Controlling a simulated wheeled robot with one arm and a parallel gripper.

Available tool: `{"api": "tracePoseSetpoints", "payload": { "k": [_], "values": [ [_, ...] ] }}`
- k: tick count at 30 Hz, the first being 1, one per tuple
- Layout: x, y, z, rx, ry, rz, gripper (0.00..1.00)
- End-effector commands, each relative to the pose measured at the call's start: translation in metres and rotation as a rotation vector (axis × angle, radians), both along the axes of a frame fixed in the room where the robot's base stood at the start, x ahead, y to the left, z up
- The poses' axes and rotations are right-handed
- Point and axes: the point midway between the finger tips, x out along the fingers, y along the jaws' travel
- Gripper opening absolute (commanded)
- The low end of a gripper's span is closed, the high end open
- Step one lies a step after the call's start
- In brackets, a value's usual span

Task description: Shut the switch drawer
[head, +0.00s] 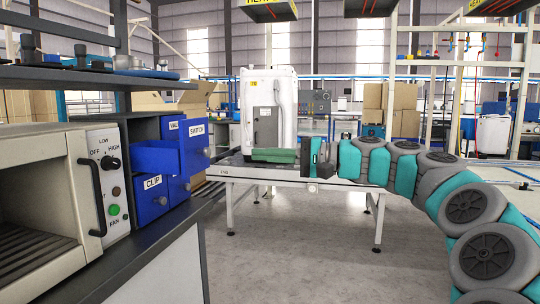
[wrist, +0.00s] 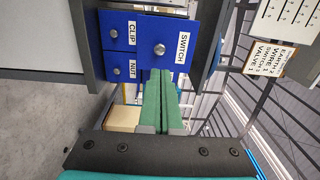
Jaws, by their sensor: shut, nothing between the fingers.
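The switch drawer (head: 195,143) is blue with a white SWITCH label and a round knob. It stands pulled out from the grey cabinet on the left, and its blue side wall shows. In the wrist view its front (wrist: 176,22) faces me, turned sideways in the picture, standing out nearer than the CLIP drawer front (wrist: 117,18). My gripper (head: 254,155) has green fingers and is shut and empty. In the head view it points left at the drawer, with a gap between. In the wrist view the fingertips (wrist: 160,73) overlap the edge of the SWITCH front near its knob.
The VAL-labelled drawer (head: 172,130) and CLIP drawer (head: 153,202) are beside and below. An oven-like box (head: 118,215) with dials stands on the near left counter. A white machine (head: 284,85) stands on a bench behind my gripper. The floor in front is clear.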

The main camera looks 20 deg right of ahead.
Motion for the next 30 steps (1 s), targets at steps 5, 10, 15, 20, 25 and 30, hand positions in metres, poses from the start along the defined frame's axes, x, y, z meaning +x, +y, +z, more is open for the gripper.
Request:
{"api": "tracePoseSetpoints", "payload": {
  "k": [5, 10, 15, 20, 25, 30],
  "values": [
    [0.021, 0.031, 0.000, -0.001, 0.003, 0.004, 0.00],
    [0.040, 0.056, -0.001, -0.002, 0.004, 0.002, 0.00],
    [0.052, 0.073, 0.000, -0.001, 0.002, 0.002, 0.00],
    [0.057, 0.080, 0.000, -0.002, 0.002, 0.002, 0.00],
    [0.058, 0.081, 0.000, -0.002, 0.000, 0.001, 0.00],
    [0.058, 0.081, -0.001, -0.002, 0.001, 0.001, 0.00]
  ]
}}
